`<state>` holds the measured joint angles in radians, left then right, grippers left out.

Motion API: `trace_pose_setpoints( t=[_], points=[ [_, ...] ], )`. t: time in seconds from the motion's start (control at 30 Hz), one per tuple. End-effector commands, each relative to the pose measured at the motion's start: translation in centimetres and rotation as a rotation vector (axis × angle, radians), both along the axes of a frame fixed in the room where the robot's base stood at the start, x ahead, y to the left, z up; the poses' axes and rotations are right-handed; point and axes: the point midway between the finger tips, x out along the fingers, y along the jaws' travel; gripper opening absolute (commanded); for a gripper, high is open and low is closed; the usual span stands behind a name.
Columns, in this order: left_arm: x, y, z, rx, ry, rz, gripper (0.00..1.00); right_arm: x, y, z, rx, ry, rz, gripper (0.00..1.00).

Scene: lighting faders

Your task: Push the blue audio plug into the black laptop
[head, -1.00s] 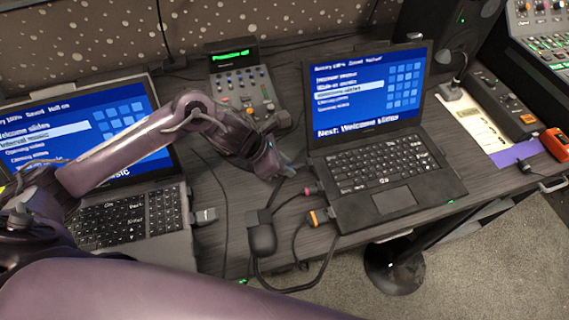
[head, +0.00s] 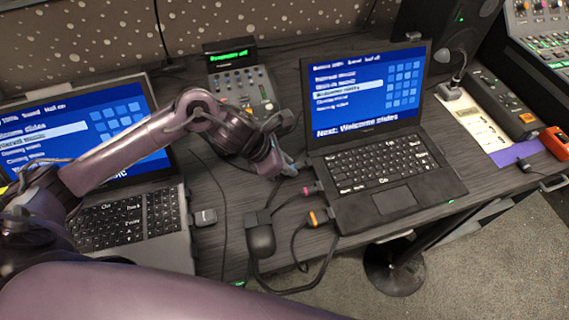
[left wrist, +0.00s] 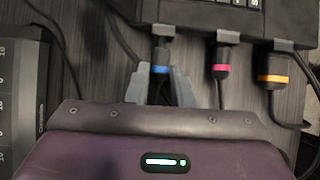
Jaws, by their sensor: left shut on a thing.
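The black laptop (head: 425,195) stands open on the desk, its left edge facing my left gripper (head: 286,168). The blue audio plug has a blue ring (left wrist: 160,70) and a dark body, seen in the left wrist view. My left gripper also shows there (left wrist: 160,87), shut on the plug with a fingertip on either side. The plug points at a grey connector block on the laptop's edge, beside the pink-ringed and orange-ringed plugs. Its front end meets or nearly meets that block; I cannot tell how deep it sits. My right gripper is not in view.
A pink-ringed plug (left wrist: 220,69) and an orange-ringed plug (left wrist: 269,78) sit to the right along the same edge. A grey laptop (head: 170,250) stands left. Loose cables and a black adapter (head: 261,238) lie between. A small mixer (head: 240,85) stands behind.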

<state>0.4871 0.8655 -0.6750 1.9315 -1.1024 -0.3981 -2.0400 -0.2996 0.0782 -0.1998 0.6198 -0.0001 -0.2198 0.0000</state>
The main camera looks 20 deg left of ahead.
Motion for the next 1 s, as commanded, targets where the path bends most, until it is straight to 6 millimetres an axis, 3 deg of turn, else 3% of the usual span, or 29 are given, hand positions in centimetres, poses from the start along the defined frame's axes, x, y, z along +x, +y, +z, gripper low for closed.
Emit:
trace_pose_setpoints(
  t=[1.0],
  points=[
    [0.56,-0.79,0.00,0.001,-0.001,0.000,0.00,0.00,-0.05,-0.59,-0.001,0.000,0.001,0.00]
  ],
)
